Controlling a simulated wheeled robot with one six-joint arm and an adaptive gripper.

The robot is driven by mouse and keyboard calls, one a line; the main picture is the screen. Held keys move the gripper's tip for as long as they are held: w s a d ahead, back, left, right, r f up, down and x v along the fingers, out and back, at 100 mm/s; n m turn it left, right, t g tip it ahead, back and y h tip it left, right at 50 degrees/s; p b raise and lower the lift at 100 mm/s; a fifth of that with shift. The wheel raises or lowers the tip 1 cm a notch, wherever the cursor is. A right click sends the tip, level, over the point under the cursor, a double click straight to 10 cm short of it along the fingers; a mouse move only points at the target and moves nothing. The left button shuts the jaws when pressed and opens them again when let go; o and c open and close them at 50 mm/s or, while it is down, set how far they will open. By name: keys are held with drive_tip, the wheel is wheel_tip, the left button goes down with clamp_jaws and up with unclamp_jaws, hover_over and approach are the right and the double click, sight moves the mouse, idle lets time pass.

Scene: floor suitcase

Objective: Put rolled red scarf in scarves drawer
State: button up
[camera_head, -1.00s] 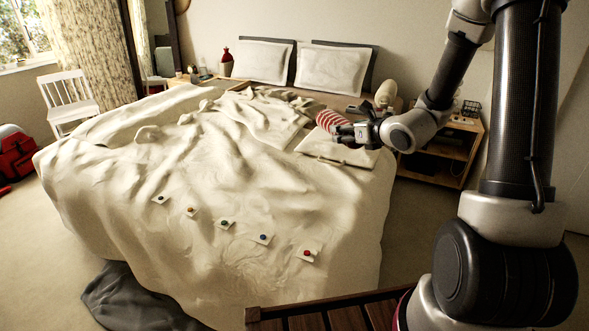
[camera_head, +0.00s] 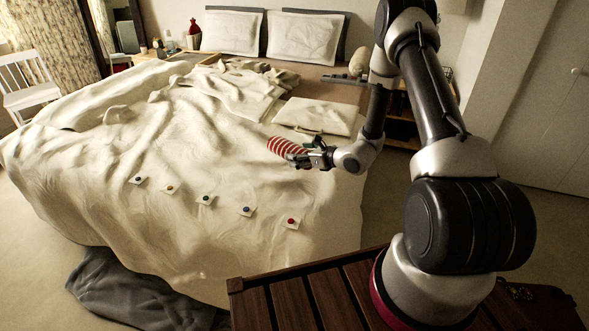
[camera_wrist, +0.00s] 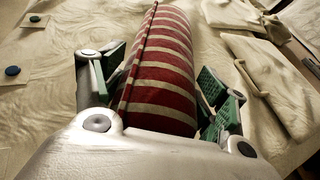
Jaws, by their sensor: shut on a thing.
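The rolled red scarf, red with cream stripes (camera_head: 284,146), is held in my gripper (camera_head: 318,156) above the right part of the bed. In the wrist view the scarf (camera_wrist: 163,75) lies between the two green-padded fingers of my gripper (camera_wrist: 165,85), which are shut on it. Its far end runs out of the top of the picture. I cannot make out a scarves drawer in these frames.
The bed (camera_head: 190,235) with rumpled cream bedding fills the middle. Cards with coloured buttons (camera_head: 291,222) lie along its near side. A flat cream folded item (camera_head: 315,116) lies beyond my gripper. A slatted wooden bench (camera_head: 330,295) is in front; a dark cloth (camera_head: 130,290) lies on the floor.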

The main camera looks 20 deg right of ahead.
wheel_tip(320, 180, down, 8)
drive_tip(key=shift+r, duration=0.25)
drive_tip(key=o, duration=1.2)
drive_tip(key=shift+f, duration=0.1)
drive_tip(key=shift+o, duration=0.2)
